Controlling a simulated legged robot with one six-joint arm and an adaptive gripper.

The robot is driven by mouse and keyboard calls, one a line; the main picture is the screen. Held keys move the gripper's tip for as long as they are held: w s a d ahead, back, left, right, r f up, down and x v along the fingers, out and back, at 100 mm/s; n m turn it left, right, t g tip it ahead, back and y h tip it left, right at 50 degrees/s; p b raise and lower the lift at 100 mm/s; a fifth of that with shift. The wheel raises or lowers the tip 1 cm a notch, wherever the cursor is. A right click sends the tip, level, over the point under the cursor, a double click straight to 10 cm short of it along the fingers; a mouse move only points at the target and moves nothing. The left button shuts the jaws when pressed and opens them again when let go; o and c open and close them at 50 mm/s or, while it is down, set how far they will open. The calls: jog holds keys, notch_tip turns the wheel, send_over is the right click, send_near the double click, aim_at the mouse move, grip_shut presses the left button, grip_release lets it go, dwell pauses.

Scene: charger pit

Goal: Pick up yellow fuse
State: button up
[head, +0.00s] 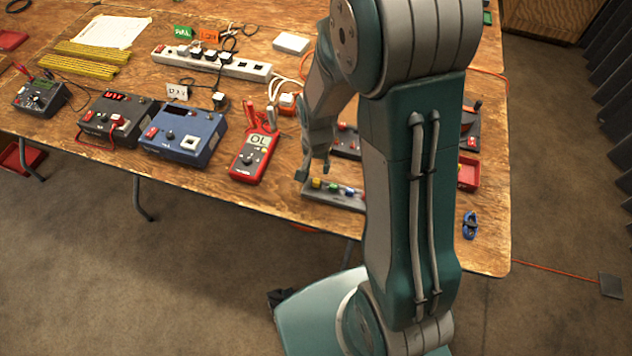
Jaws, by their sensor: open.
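The yellow fuse (317,183) stands at the left end of a grey fuse holder (346,201) near the table's front edge. A green fuse (334,188) and a blue one (350,191) stand to its right in the same holder. My gripper (314,175) is open, pointing down just above the yellow fuse's end of the holder. I cannot tell whether a finger touches the fuse. My arm hides the right part of the holder.
A red multimeter (254,153) lies left of the holder. A blue box (184,136) and a black box (117,117) stand farther left. A white power strip (212,62) lies behind. A red tray (468,172) is partly hidden right of my arm, with blue pliers-like object (470,225) in front.

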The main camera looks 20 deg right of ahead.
aim_at(317, 179)
jog(key=shift+s+f, duration=0.2)
jog(key=shift+f, duration=2.8)
jog(key=c, duration=0.6)
